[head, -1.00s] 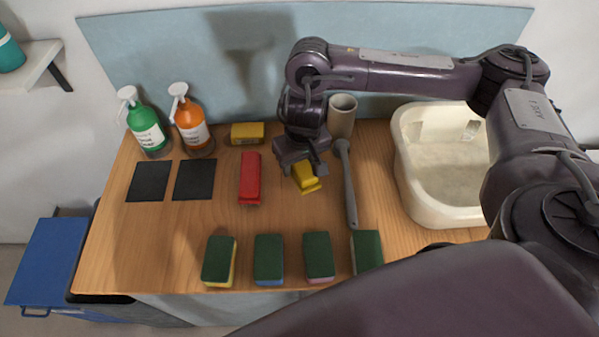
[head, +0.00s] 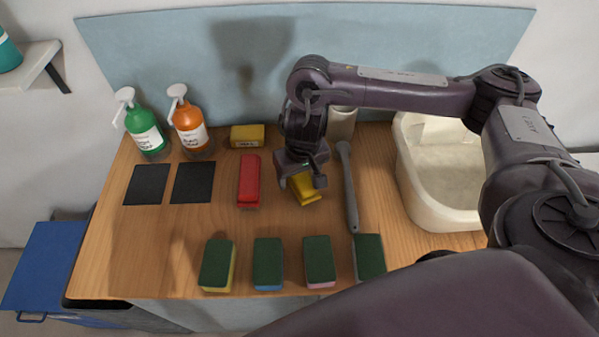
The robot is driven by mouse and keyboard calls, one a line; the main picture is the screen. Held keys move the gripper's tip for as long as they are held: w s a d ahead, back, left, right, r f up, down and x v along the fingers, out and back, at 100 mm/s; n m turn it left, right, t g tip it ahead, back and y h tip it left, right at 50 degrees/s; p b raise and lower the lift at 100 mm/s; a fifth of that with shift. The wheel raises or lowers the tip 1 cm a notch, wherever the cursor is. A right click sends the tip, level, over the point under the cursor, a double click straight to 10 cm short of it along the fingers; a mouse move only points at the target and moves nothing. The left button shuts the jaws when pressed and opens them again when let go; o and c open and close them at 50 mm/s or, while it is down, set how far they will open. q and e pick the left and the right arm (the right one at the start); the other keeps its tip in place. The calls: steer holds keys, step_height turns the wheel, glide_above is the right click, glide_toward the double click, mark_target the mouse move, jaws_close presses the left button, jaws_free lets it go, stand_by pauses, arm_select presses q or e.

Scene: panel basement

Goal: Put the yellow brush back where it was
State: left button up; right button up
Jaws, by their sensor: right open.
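The yellow brush (head: 308,199) is on or just above the wooden table, right of the red brush (head: 249,180). My right gripper (head: 303,184) is right over the yellow brush from above, with its jaws open around or just over it. The gripper hides the back part of the yellow brush, and I cannot tell whether the fingers touch it. The red brush lies flat with its long side pointing away from me. My left gripper is not in view.
A grey long-handled brush (head: 348,185) lies just right of my gripper, near a beige cup (head: 342,122). Several sponges (head: 268,262) line the front edge. A yellow block (head: 247,136), soap bottles (head: 188,126), black pads (head: 193,182) and a cream basin (head: 440,205) stand around.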

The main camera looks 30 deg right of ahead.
mark_target(302, 177)
steer(key=shift+r, duration=0.15)
step_height(302, 177, up, 12)
steer(key=s+p, duration=0.1)
steer(key=p, duration=0.3)
steer(key=shift+s, duration=0.3)
steer(key=shift+a, duration=0.1)
